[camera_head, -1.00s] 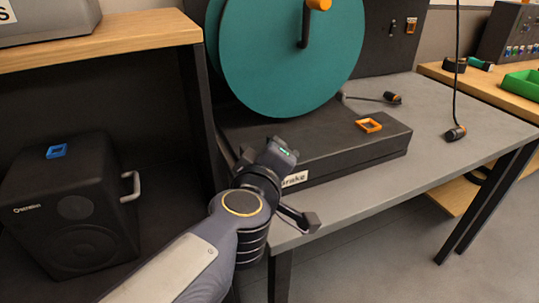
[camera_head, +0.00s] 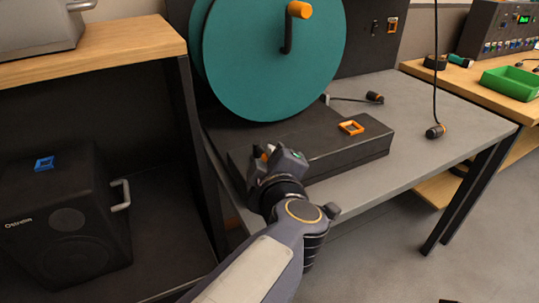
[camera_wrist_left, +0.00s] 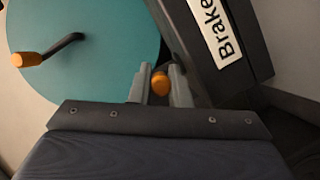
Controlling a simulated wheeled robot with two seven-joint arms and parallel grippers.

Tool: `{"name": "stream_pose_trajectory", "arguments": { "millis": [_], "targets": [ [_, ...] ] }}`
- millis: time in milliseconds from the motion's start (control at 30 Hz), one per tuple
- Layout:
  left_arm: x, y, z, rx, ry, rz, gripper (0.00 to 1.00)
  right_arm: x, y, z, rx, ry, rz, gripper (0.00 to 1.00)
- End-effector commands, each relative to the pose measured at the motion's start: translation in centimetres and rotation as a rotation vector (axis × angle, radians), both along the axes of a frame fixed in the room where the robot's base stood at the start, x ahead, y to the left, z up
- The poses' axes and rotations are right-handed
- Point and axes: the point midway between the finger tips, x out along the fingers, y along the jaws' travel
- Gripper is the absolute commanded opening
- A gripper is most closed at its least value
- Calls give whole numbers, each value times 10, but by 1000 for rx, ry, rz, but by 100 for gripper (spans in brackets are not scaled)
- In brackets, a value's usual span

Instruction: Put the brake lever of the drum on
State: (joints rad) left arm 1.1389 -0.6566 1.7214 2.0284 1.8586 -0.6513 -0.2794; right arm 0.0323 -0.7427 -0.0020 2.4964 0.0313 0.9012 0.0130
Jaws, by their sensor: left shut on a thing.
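The teal drum (camera_head: 265,62) stands on a dark base (camera_head: 335,150) on the grey table. Its crank has an orange knob (camera_head: 299,10). My left gripper (camera_head: 265,152) is at the front left of the base, with an orange tip just showing beside it. In the left wrist view, the left gripper (camera_wrist_left: 161,84) is shut on the orange end of the brake lever (camera_wrist_left: 160,84), between its two fingers. The rest of the lever is hidden. The "Brake" label (camera_wrist_left: 214,30) shows on the base beside the fingers. My right gripper is not in view.
An orange square frame (camera_head: 351,127) lies on top of the base. A shelf with a speaker (camera_head: 65,215) stands at the left.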

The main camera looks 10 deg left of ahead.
Motion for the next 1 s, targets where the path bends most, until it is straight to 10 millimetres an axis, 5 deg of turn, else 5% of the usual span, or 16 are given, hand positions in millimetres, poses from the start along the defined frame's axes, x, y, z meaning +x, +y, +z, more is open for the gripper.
{"name": "stream_pose_trajectory", "arguments": {
  "millis": [133, 167, 233, 567, 1000],
  "targets": [
    [0, 0, 1, -1, -3, 1, 0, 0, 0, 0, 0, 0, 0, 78],
    [0, 0, 1, -1, -3, 1, 19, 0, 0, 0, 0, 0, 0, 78],
    [0, 0, 1, -1, -3, 1, 25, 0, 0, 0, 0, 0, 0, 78],
    [-5, -2, 3, 0, -1, -2, 25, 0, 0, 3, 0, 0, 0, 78],
    [-66, -20, 18, 0, -3, -3, 25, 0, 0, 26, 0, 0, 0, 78]
  ]
}}
